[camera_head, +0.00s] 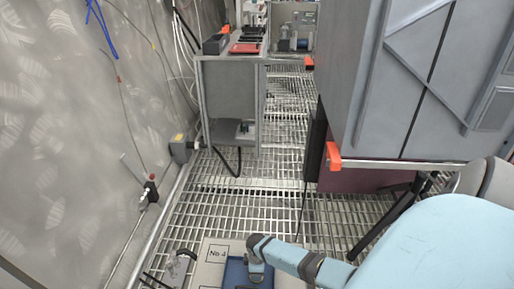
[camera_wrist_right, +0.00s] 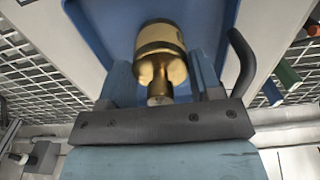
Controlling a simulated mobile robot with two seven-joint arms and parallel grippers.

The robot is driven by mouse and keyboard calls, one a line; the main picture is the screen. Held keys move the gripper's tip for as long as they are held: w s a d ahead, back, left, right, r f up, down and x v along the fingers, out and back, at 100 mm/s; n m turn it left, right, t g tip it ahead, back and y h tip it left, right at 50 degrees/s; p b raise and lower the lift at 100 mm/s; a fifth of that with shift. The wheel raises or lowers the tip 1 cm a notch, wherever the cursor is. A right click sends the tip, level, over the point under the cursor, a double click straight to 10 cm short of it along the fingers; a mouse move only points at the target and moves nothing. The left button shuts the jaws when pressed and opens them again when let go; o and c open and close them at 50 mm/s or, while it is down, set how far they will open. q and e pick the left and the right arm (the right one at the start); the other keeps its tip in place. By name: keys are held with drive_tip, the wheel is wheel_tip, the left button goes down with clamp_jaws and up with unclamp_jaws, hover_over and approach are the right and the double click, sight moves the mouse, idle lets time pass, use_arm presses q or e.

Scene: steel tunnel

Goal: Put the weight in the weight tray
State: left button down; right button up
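The brass weight (camera_wrist_right: 160,55) shows in the right wrist view, with its narrow knob toward the camera. My right gripper (camera_wrist_right: 163,75) has one finger on each side of the weight's body, with no clear gap, so it looks shut on it. The blue tray (camera_wrist_right: 95,30) lies behind the weight; whether the weight touches its floor I cannot tell. In the head view the blue tray (camera_head: 235,272) is at the bottom edge, partly hidden by my right gripper (camera_head: 256,262). The weight cannot be made out there. My left gripper is not in view.
A pale board marked "No 4" (camera_head: 212,252) lies around the tray. A grey cylindrical object (camera_head: 181,264) is left of it. Green (camera_wrist_right: 288,75) and blue (camera_wrist_right: 271,92) cylinders are at the right in the wrist view. A grey cabinet (camera_head: 395,80) stands right; grating floor (camera_head: 250,205) lies ahead.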

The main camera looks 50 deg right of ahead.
drive_tip(key=o, duration=0.4)
wheel_tip(320, 180, up, 3)
drive_tip(key=shift+f+p, duration=0.1)
drive_tip(key=shift+p, duration=0.85)
wheel_tip(320, 180, up, 4)
drive_tip(key=shift+p, duration=1.15)
wheel_tip(320, 180, up, 4)
drive_tip(key=shift+r+p, duration=0.15)
drive_tip(key=shift+p, duration=0.95)
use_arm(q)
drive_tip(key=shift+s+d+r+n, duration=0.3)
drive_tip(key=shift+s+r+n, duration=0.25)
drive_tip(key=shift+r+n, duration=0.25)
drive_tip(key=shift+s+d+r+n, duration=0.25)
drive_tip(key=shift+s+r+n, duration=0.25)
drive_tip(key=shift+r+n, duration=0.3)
use_arm(e)
drive_tip(key=shift+r, duration=0.6)
use_arm(q)
drive_tip(key=shift+p, duration=0.3)
use_arm(e)
drive_tip(key=shift+r, duration=0.1)
